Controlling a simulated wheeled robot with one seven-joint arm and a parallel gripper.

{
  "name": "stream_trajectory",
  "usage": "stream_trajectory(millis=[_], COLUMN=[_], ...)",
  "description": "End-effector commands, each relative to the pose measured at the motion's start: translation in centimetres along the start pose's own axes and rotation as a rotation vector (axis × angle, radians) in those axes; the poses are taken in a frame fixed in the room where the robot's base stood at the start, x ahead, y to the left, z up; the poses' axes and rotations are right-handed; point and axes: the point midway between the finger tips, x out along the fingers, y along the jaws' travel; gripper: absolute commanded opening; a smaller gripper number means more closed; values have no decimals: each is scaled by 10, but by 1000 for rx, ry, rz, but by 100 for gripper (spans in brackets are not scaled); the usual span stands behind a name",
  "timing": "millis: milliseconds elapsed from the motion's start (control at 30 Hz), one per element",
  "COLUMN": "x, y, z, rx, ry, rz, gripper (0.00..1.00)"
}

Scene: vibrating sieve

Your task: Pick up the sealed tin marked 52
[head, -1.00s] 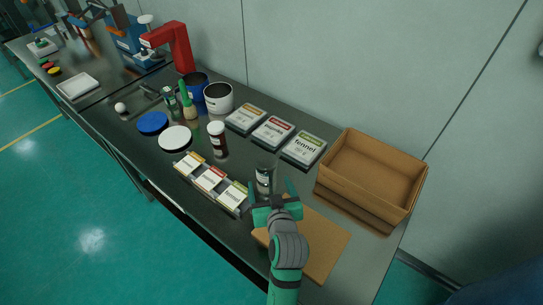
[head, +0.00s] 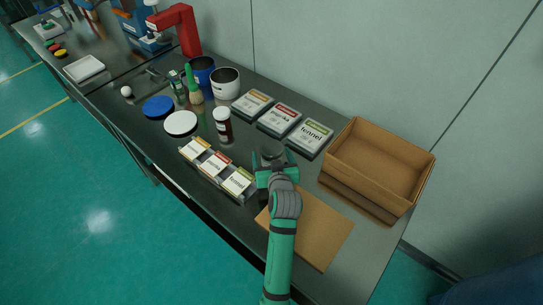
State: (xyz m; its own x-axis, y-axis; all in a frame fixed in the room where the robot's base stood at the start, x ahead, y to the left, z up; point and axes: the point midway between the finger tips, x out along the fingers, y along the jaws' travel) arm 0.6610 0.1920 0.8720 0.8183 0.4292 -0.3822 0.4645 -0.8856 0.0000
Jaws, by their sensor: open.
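A small grey tin (head: 271,151) with a dark lid stands on the dark metal bench, right of the card holders. Its lower part is hidden behind my gripper, and no number can be read on it. My gripper (head: 274,161) is open, with one finger on each side of the tin as seen from here. I cannot tell whether the fingers touch it. A brown jar with a white lid (head: 222,125) stands upright to the left.
A cardboard box (head: 375,170) stands at the right, with a brown board (head: 310,228) under my arm. Label cards (head: 218,168) lie left of my gripper. Packets, including fennel (head: 309,137), lie behind. White and blue lids (head: 181,123) lie farther left.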

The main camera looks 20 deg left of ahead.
Motion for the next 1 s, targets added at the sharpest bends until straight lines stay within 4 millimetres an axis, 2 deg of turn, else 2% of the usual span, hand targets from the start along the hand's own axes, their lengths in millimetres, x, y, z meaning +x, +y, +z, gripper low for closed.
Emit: stream_trajectory(millis=[267, 400, 500, 800, 1000], x=[4, 4, 3, 3, -1], y=[0, 0, 0, 0, 0], z=[0, 0, 0, -2, -12], rx=[0, 0, 0, 0, 0], ry=[0, 0, 0, 1, 2], rz=[0, 0, 0, 0, 0], gripper=[80, 49, 30, 30, 30])
